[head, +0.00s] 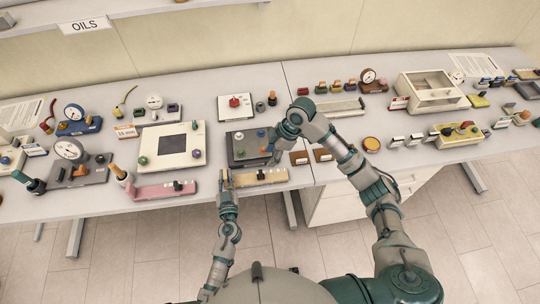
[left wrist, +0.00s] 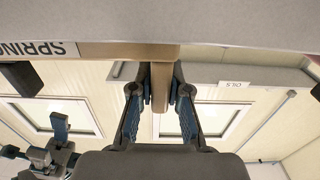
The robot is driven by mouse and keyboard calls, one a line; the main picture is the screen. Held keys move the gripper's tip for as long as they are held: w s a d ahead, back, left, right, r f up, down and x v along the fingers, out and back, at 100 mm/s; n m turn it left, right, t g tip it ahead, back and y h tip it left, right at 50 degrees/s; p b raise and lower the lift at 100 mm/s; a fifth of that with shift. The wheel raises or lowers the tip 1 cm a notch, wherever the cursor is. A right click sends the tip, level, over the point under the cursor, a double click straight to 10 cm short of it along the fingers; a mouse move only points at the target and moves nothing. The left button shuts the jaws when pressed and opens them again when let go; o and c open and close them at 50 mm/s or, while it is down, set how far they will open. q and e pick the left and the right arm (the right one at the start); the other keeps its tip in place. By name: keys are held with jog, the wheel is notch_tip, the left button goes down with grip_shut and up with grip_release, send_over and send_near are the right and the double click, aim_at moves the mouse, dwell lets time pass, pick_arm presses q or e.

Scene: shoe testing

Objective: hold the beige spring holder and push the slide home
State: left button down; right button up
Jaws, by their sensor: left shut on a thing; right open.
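The beige spring holder (head: 272,176) lies along the front edge of the table, below a dark grey tray in the head view. A small dark knob, which looks like its slide (head: 261,175), stands near its middle. My left gripper (head: 225,180) is at the holder's left end. In the left wrist view the gripper (left wrist: 160,92) is shut on a beige upright part of the spring holder (left wrist: 163,90), one finger on each side. My right gripper (head: 274,156) is open, just behind the holder and right of the knob; its fingertips are small and partly hidden by its arm.
A dark tray (head: 236,155) with small knobs stands just behind the holder. A pink holder (head: 165,190) lies to the left. My right arm crosses the table's front edge.

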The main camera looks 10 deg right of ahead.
pick_arm(q)
jog(key=shift+f, duration=0.1)
jog(key=c, duration=1.1)
grip_release()
jog(key=shift+o, duration=0.2)
